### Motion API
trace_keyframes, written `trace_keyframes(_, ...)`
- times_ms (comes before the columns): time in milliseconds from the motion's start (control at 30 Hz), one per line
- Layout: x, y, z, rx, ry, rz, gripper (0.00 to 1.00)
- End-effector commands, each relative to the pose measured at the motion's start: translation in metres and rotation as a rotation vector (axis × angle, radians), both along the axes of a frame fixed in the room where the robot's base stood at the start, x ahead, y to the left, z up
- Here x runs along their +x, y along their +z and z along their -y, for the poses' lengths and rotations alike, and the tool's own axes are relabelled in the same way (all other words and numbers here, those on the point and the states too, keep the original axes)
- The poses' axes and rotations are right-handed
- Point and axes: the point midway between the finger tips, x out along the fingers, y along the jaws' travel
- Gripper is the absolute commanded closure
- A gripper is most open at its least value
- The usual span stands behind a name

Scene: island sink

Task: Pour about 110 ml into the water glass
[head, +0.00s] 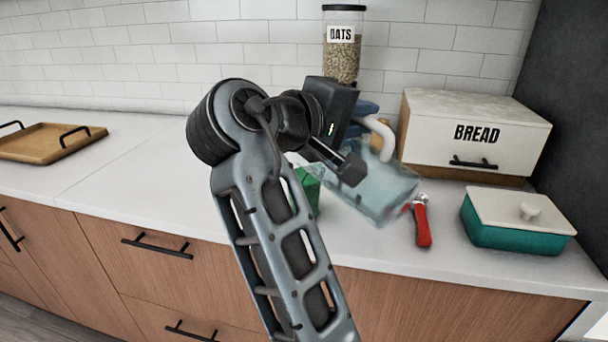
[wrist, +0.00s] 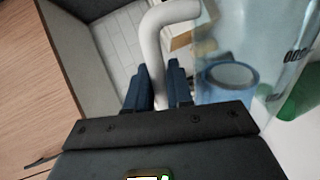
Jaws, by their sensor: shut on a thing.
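My gripper is shut on the white handle (wrist: 156,45) of a clear pitcher, its blue fingers (wrist: 158,82) on either side of it. In the head view the pitcher (head: 385,190) is strongly tilted over the counter, partly hidden behind my wrist, and its handle (head: 381,136) shows above it. The pitcher also fills the upper right of the wrist view (wrist: 270,30). A blue-rimmed round shape shows through its wall; I cannot tell what it is. I cannot make out the water glass with certainty, nor see any stream of water.
A green item (head: 308,188) stands left of the pitcher, partly behind my arm. A red-handled tool (head: 422,225) lies right of it. Farther right are a teal lidded dish (head: 515,232) and a bread box (head: 470,125). An oats jar (head: 342,55) stands behind. A wooden tray (head: 45,143) lies far left.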

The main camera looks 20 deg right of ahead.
Motion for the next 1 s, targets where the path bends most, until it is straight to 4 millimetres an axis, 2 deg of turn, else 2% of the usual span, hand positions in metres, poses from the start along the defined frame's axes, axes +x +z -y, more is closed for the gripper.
trace_keyframes(1000,0.0034,0.0047,-0.0013,-0.010,0.000,-0.029,1.00)
